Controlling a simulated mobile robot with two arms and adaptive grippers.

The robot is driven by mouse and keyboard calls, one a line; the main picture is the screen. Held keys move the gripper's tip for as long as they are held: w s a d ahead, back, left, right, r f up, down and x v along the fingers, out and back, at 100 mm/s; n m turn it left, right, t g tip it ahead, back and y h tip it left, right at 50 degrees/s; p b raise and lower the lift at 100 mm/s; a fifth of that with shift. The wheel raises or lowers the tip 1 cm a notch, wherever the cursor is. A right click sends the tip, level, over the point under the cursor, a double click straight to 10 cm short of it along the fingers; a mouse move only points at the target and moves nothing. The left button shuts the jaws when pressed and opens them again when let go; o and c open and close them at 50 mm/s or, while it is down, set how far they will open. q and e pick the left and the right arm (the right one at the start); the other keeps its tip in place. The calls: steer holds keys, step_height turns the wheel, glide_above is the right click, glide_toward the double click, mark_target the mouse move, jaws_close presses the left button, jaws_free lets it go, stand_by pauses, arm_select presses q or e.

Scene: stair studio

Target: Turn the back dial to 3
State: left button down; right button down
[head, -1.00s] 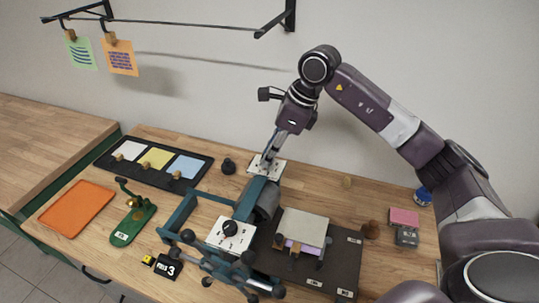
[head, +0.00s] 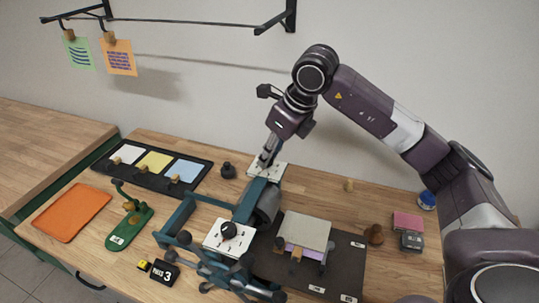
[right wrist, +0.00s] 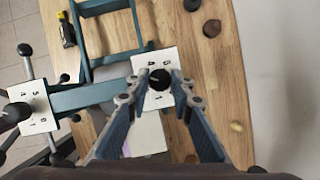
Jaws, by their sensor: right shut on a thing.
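The back dial is a black knob (right wrist: 159,82) on a white numbered plate (right wrist: 143,64), at the back end of the teal press. In the head view its plate (head: 281,172) shows beside my fingers, which hide the knob. My right gripper (right wrist: 161,78) comes down from above and is shut on the back dial's knob. The dial's exact setting is not readable. The front dial (head: 229,230), a black knob on its own white plate, stands apart nearer the front. A black sign (head: 165,273) with a 3 stands at the table's front. My left gripper is not in view.
The press's teal frame (head: 175,222) and roller (head: 267,203) lie close to the gripper. Bare wood lies right of the back dial.

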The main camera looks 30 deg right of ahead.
steer(key=shift+r, duration=0.1)
steer(key=c, duration=1.7)
jaws_free()
steer(key=v, duration=1.2)
